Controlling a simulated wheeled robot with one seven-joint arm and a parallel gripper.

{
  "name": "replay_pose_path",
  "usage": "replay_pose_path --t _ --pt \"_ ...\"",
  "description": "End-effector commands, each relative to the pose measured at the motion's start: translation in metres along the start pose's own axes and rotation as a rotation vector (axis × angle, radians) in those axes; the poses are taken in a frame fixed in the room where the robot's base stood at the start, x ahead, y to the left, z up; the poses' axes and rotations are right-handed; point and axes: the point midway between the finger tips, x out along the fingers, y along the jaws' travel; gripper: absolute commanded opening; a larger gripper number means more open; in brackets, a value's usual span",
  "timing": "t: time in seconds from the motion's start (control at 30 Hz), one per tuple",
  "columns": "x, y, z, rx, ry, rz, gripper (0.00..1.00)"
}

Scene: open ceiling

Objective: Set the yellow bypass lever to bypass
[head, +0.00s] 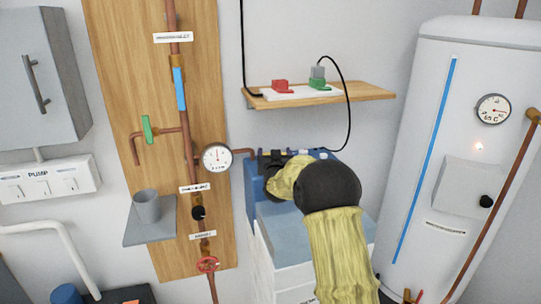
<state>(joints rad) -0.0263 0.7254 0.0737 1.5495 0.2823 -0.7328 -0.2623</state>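My arm in its yellowish sleeve reaches from the bottom to the blue-topped unit (252,190) at the middle of the head view. My gripper (268,160) appears as a dark shape at the back of this unit, at the far end of the arm. Its fingers are too small and too covered to tell whether they are open or shut. A short row of small fittings (303,152) runs along the back of the unit beside it. I cannot make out the yellow bypass lever for certain; my arm hides part of that area.
A grey cup (147,206) stands on a small shelf. A wooden shelf (365,91) overhangs the unit. A white tank (415,130) stands right.

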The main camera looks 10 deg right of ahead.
Motion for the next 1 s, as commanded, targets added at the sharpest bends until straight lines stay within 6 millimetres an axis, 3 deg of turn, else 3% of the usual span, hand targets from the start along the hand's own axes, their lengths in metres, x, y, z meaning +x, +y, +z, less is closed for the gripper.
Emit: replay_pose_path --t 0.07,0.1,0.2,0.67,1.0 --pt "0.000 -0.001 0.001 -0.002 -0.002 -0.002 0.34" --pt "0.000 -0.001 0.001 -0.002 -0.002 -0.002 0.78" --pt "0.000 -0.001 0.001 -0.002 -0.002 -0.002 0.96" --pt "-0.008 -0.002 0.000 0.000 -0.001 -0.003 0.96" --pt "-0.054 -0.002 0.001 -0.001 -0.001 -0.003 0.96"
